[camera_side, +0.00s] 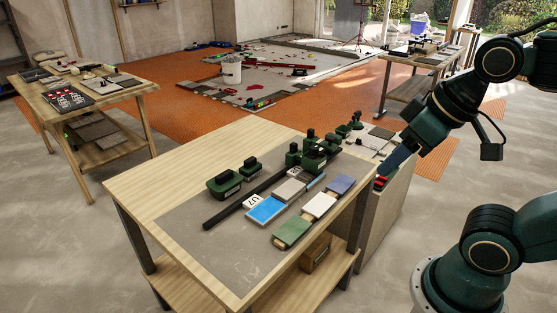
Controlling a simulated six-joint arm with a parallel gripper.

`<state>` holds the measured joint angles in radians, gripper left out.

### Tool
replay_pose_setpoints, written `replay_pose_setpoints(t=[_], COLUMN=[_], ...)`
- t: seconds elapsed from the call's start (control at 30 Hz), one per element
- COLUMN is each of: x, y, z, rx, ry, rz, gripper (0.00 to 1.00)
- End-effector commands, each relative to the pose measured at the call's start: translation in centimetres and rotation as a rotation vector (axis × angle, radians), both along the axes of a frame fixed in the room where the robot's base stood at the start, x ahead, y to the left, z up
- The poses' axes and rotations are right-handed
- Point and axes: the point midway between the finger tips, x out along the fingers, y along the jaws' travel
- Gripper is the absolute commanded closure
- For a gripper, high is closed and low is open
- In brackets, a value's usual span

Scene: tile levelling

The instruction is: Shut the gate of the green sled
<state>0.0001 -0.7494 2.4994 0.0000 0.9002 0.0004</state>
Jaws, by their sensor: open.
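A dark green sled-like block (315,157) sits at the far end of the long black rail (240,204) on the wooden table. Its gate is too small to make out, and I cannot tell whether it is open or shut. My gripper (384,173) is at the lower end of my arm, off the table's right edge, pointing down and left. It is open, and nothing shows held in it. It is to the right of the green block and clearly apart from it.
Two other green blocks (224,184) and (251,169) stand left of the rail. A blue tile (266,209), a white tile (319,205), a green tile (291,232) and a purple tile (340,184) lie right of it. The table's near left is clear.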

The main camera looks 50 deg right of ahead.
Motion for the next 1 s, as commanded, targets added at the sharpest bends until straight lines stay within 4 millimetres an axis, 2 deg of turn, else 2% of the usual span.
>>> replay_pose_setpoints(t=[0.17, 0.37, 0.7, 1.0], x=[0.6, 2.9, 9.5, 15.7], y=[-0.2, -0.8, -3.4, -6.7], z=[0.5, 1.9, 4.5, 5.2], rx=[0.007, 0.030, 0.094, 0.149], ry=[0.009, 0.041, 0.120, 0.189], rz=[-0.021, -0.098, -0.311, -0.510], gripper=[0.50, 0.50, 0.50, 0.50])
